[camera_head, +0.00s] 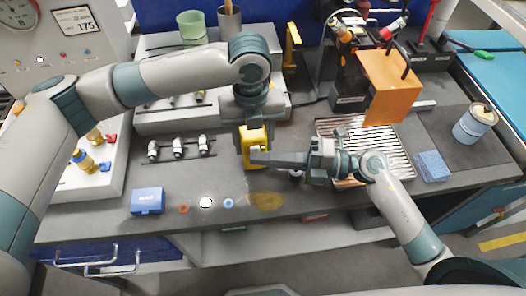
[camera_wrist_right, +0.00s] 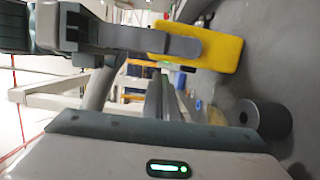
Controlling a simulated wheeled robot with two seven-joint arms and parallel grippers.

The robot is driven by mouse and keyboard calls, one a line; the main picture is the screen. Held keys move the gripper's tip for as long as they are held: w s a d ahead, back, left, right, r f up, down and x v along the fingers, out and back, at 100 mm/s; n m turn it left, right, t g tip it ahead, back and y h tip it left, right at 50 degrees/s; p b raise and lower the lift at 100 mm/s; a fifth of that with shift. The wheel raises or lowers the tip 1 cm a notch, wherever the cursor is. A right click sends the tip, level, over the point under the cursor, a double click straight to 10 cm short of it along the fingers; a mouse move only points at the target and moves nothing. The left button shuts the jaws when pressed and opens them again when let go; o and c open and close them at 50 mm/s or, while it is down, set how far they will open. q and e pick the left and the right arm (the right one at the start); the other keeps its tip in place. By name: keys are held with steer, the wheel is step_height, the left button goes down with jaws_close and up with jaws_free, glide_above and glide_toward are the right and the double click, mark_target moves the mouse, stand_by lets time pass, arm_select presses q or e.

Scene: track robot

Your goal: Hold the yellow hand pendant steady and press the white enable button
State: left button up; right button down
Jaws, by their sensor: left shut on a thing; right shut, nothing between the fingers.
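The yellow hand pendant (camera_head: 256,135) is held upright above the bench by my left gripper (camera_head: 251,122), which comes down from above and is shut on its top part. The pendant also shows in the right wrist view (camera_wrist_right: 222,48), with grey gripper fingers against its left end. My right gripper (camera_head: 258,157) is shut and empty. The white enable button cannot be made out; the fingertips cover part of that face.
A blue box (camera_head: 147,200) and small coloured discs lie along the bench's front edge. A ribbed metal tray (camera_head: 390,143) and an orange panel (camera_head: 388,85) are to the right. A blue sponge (camera_head: 432,166) and a can (camera_head: 473,125) stand farther right.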

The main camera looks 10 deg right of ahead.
arm_select(q)
steer(key=shift+f, duration=0.1)
steer(key=shift+a, duration=0.1)
arm_select(e)
steer(key=s+v, duration=0.2)
steer(key=v, duration=0.8)
steer(key=shift+s, duration=0.35)
steer(key=shift+a, duration=0.1)
arm_select(q)
steer(key=o, duration=1.5)
steer(key=shift+w, duration=0.1)
arm_select(e)
steer(key=shift+w, duration=0.1)
arm_select(q)
step_height(320, 180, up, 12)
